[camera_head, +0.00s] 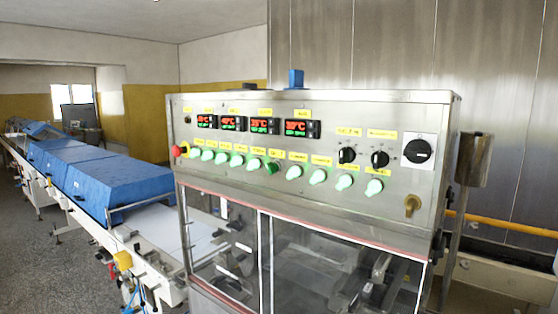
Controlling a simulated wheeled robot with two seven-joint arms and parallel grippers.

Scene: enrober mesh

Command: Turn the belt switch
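A steel control panel (240,112) faces me across the middle of the head view. A row of several pale green lit switches (294,172) runs along it, with yellow labels above too small to read. I cannot tell which one is the belt switch. Two black knobs (347,155) sit above the right end of the row. A larger black rotary switch (419,151) on a white plate is at the far right. A red button (178,151) is at the left end. Neither of my grippers is in view.
Several red and green digital displays (264,125) sit above the switches. Clear-windowed doors (330,265) are below the panel. A conveyor with blue covers (110,182) extends to the back left. A yellow pipe (500,223) and a steel cylinder (473,160) are at right. Grey floor (60,275) is open at left.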

